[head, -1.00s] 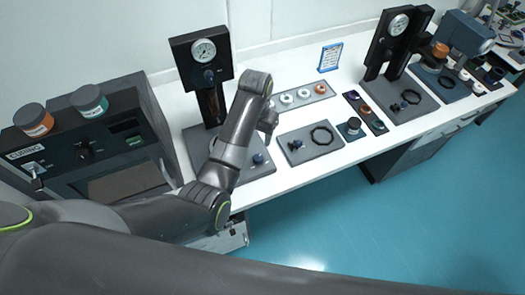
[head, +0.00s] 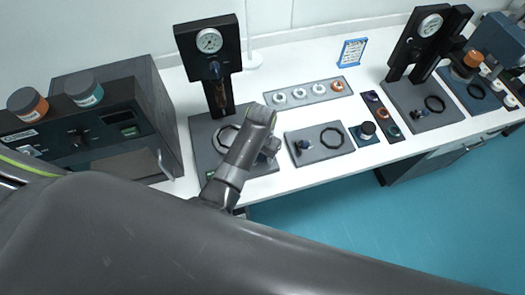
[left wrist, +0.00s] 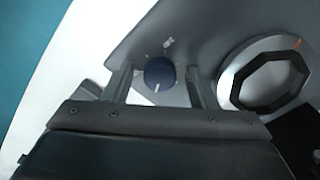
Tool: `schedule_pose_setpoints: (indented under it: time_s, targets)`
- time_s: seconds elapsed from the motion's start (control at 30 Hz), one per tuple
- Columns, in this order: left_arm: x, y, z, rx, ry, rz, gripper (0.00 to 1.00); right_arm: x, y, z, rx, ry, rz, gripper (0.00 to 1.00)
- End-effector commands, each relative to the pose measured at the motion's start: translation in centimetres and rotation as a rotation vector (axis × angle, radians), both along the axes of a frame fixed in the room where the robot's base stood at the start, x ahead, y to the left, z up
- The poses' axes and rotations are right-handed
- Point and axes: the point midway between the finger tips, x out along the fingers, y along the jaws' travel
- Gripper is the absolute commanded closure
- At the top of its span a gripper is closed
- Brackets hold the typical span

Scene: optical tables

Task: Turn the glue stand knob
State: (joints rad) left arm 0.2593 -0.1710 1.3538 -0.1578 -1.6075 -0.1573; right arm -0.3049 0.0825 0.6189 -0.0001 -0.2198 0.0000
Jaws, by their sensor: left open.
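The glue stand (head: 209,65) is a black column with a round gauge, standing on a grey base plate (head: 203,142) at the left of the white table. In the left wrist view, its dark blue round knob (left wrist: 158,73), with a white mark, sits on the plate. In the head view my arm and gripper hide the knob. My left gripper (head: 268,148) is low over the front right of the base. In the left wrist view the left gripper (left wrist: 157,78) is open, one finger on either side of the knob. Contact cannot be told. My right gripper is not in view.
A ring with a dark polygonal opening (left wrist: 270,78) lies close beside the right finger. A grey plate with a ring and small knob (head: 304,150) is just right of the gripper. A black machine with two jars (head: 105,120) stands left. A strip of rings (head: 318,88) lies behind.

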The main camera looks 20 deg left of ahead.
Motion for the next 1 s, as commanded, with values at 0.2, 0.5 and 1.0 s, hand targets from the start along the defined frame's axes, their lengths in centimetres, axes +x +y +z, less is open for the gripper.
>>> schedule_pose_setpoints:
  time_s: [0.2, 0.5, 1.0]
  targets:
    - [0.02, 0.0, 0.02, 0.0, 0.0, 0.0, 0.74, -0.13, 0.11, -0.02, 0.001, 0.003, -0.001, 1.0]
    - [0.07, -0.02, 0.03, -0.001, -0.002, 0.007, 0.93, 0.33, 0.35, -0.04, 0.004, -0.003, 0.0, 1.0]
    - [0.13, -0.06, 0.07, -0.001, -0.004, 0.271, 0.93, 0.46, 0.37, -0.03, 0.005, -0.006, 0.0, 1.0]
